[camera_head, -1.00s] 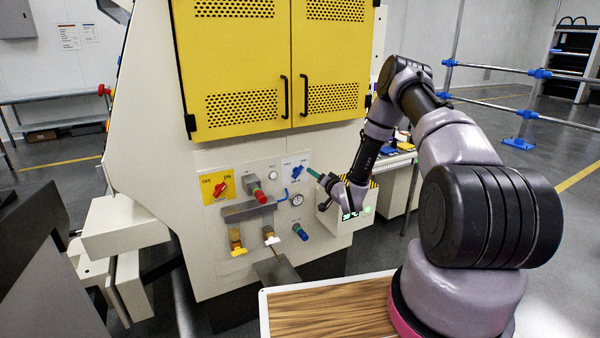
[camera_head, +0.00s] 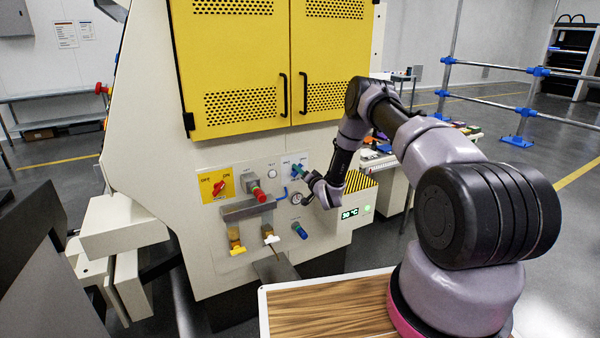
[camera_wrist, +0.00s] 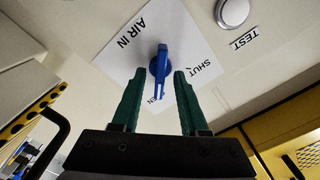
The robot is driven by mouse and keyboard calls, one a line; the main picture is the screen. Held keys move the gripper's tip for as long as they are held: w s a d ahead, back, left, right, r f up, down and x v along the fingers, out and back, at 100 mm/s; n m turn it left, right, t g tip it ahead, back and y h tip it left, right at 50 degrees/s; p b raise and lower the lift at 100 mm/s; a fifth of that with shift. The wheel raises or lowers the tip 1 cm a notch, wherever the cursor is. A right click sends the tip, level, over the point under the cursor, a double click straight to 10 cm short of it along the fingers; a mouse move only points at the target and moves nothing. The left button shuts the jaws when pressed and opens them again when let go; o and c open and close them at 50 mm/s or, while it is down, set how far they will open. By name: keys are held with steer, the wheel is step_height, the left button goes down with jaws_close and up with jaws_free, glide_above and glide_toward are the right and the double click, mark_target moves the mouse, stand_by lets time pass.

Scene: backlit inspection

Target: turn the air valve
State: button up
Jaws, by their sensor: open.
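The air valve (camera_wrist: 160,66) is a blue lever handle on a white label reading "AIR IN" and "SHUT" in the wrist view. Its lever points down the picture, toward the gap between my fingers. My gripper (camera_wrist: 158,88) is open, with one green finger on each side of the lever's line. I cannot tell whether either finger touches it. In the head view my gripper (camera_head: 300,172) is at the right part of the machine's front panel, and it mostly hides the valve there.
A round grey button (camera_wrist: 233,12) marked "TEST" is beside the label. On the panel are a red OFF/ON switch (camera_head: 219,188), a red-tipped fitting (camera_head: 259,195), a gauge (camera_head: 296,198) and a blue-tipped fitting (camera_head: 300,231).

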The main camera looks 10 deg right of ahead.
steer(key=shift+w, duration=0.1)
jaws_close()
steer(key=shift+n, duration=0.4)
steer(key=n, duration=1.1)
steer(key=a+n, duration=0.1)
steer(key=n, duration=0.5)
steer(key=shift+f, duration=0.1)
stand_by(0.5)
steer(key=shift+s, duration=0.2)
